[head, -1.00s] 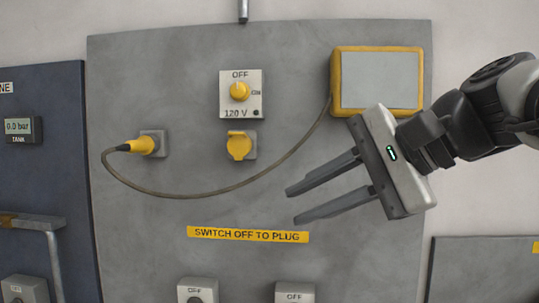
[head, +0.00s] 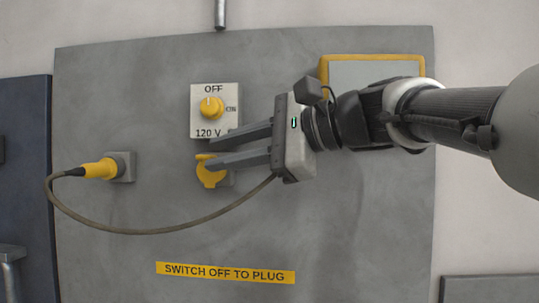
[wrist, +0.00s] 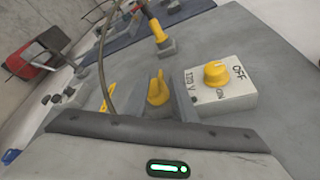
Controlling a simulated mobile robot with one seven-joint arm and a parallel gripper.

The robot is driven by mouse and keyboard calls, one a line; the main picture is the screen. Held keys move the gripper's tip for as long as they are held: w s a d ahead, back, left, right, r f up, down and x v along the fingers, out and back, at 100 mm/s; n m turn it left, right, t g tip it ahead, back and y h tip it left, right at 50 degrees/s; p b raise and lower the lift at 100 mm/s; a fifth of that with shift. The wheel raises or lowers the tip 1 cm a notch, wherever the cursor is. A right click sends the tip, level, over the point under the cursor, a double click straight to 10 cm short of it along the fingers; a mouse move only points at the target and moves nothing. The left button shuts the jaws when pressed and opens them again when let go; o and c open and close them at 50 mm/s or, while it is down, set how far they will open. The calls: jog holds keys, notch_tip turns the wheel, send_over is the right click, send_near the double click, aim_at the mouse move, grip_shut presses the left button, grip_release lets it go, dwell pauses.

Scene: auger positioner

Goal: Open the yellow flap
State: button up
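The yellow flap (head: 211,179) sits on a small grey socket plate under the dial. It looks closed, with its tab at the top. In the wrist view the flap (wrist: 157,90) stands just beyond my gripper's body. I cannot tell whether a finger touches the flap.
The dial (head: 211,108) above is at OFF. A yellow plug (head: 100,169) sits in the left socket, its cable (head: 150,233) looping below the flap and passing near my gripper. A yellow-framed box (head: 375,68) is behind my arm. The panel below the cable is clear except for a yellow label (head: 225,272).

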aim_at(210, 157)
jog(key=shift+x, duration=2.1)
grip_shut()
jog(key=shift+f, duration=0.1)
